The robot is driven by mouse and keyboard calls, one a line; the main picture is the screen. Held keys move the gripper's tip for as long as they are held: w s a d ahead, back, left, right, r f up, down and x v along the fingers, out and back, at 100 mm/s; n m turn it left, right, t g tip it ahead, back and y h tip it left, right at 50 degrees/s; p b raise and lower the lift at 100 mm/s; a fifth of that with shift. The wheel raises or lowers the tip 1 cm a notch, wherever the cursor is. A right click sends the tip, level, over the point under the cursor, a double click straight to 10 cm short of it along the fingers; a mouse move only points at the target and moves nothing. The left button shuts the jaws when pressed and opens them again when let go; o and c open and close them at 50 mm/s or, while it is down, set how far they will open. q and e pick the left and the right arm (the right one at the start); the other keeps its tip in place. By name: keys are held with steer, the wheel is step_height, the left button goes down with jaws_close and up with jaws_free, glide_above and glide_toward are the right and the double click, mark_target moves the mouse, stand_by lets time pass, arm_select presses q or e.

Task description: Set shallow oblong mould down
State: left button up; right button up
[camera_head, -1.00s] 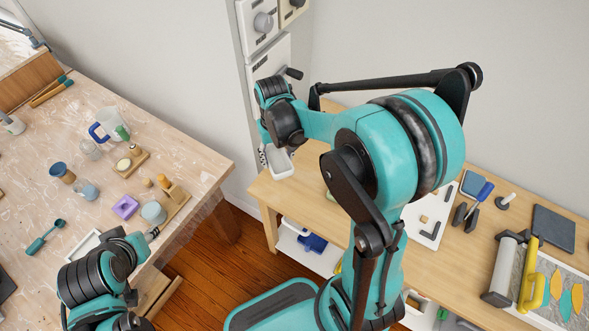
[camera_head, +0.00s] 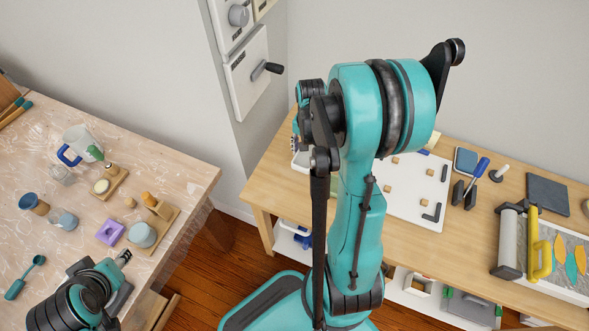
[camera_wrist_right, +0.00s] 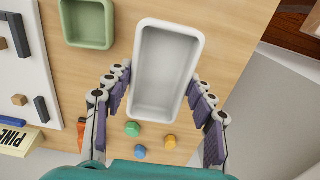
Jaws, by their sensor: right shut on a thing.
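The shallow oblong mould is a pale grey-white tray with rounded corners. In the right wrist view the mould (camera_wrist_right: 167,70) lies between the fingers of my right gripper (camera_wrist_right: 158,90), which is shut on its long sides. In the head view only a small part of the mould (camera_head: 299,162) shows at the left end of the wooden bench, mostly behind my right arm. The mould is over the bench top; I cannot tell whether it touches. My left gripper (camera_head: 123,258) is at the left table's near right edge, its jaws too small to read.
In the right wrist view a green square mould (camera_wrist_right: 88,45) stands left of the held mould. Green, orange and blue pieces (camera_wrist_right: 140,152) lie below it. A white board (camera_head: 408,212) with small blocks lies on the bench (camera_head: 262,190).

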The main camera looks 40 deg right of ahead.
steer(key=b, duration=0.1)
glide_above(292, 171)
step_height(292, 171, down, 3)
steer(key=shift+f+b, duration=1.15)
steer(key=shift+f, duration=0.85)
steer(key=shift+f, duration=0.1)
steer(key=o, duration=1.2)
steer(key=shift+c, duration=0.2)
